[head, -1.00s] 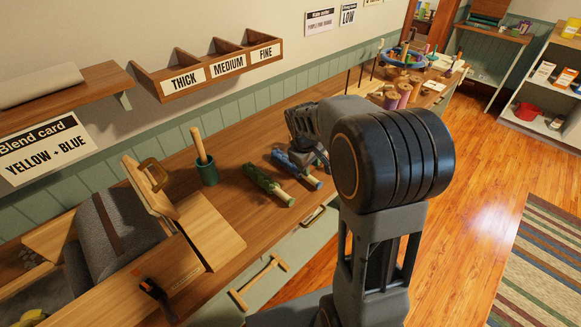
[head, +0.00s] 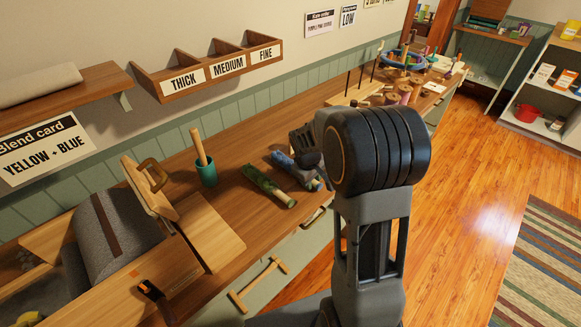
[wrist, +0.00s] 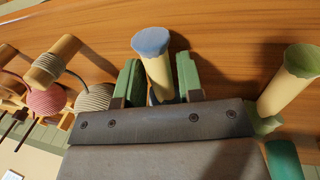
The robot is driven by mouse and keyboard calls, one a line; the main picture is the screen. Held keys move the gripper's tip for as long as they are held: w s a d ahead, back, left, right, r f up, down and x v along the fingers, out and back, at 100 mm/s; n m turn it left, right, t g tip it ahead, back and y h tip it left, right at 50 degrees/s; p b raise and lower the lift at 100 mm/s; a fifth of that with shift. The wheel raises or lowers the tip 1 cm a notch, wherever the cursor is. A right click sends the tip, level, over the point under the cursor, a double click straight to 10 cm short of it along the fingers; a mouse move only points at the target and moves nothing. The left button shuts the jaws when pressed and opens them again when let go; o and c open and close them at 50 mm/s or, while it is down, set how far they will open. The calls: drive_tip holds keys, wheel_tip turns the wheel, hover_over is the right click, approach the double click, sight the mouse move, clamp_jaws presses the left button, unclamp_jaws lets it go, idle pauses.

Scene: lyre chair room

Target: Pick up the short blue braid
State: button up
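The short blue braid (head: 283,159) lies on the wooden bench top in the head view, partly hidden by my gripper (head: 305,156). In the wrist view its cream, blue-capped dowel end (wrist: 154,62) stands between the two green-padded fingers of my gripper (wrist: 158,80). The fingers are apart, one on each side of it, and a narrow gap with some blue shows beside the left finger. I see no firm grip on it. The braid rests on the bench. Its lower part is hidden behind the gripper body in the wrist view.
A green braid (head: 268,184) lies close to the left; its dowel end (wrist: 290,80) shows at right in the wrist view. A teal cup with a stick (head: 206,173) stands farther left. Spools (head: 404,93) stand at the back right. The bench's front edge is near.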

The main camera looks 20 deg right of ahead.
drive_tip(key=c, duration=0.6)
drive_tip(key=shift+r, duration=0.15)
